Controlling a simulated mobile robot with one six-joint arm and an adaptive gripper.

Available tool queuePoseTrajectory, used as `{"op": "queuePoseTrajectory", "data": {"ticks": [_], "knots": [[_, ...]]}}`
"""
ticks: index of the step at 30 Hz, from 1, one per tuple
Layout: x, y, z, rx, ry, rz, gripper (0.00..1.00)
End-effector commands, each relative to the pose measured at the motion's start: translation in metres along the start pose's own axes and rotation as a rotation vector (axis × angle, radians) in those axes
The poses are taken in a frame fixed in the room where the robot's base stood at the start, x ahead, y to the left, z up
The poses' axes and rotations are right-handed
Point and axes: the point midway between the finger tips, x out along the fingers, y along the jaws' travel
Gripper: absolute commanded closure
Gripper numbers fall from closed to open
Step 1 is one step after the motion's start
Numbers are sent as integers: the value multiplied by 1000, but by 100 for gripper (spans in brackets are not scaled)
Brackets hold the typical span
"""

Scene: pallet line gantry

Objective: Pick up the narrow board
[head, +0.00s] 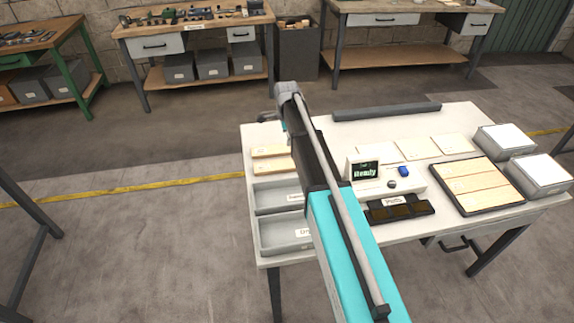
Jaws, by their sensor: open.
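Two light wooden boards lie at the table's left side, partly hidden at their right ends by my arm. The rear board (269,151) looks narrower than the front board (271,165), but I cannot read their markings. Three more light boards (476,184) lie side by side in a black tray (465,206) at the right. My arm crosses the table from the bottom centre to the back left. My gripper is not visible; the arm seems to hide it.
Two grey bins (262,197) (266,235) stand at the table's front left. A small display (362,169), a blue item (403,171) and a dark holder (399,216) sit mid-table. A dark bar (387,111) runs along the back. White-topped boxes (538,174) stand right.

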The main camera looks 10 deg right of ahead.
Motion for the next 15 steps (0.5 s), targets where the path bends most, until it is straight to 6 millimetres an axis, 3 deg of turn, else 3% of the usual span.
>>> {"op": "queuePoseTrajectory", "data": {"ticks": [15], "knots": [[6, 0, 1, -1, 0, 0, 0]]}}
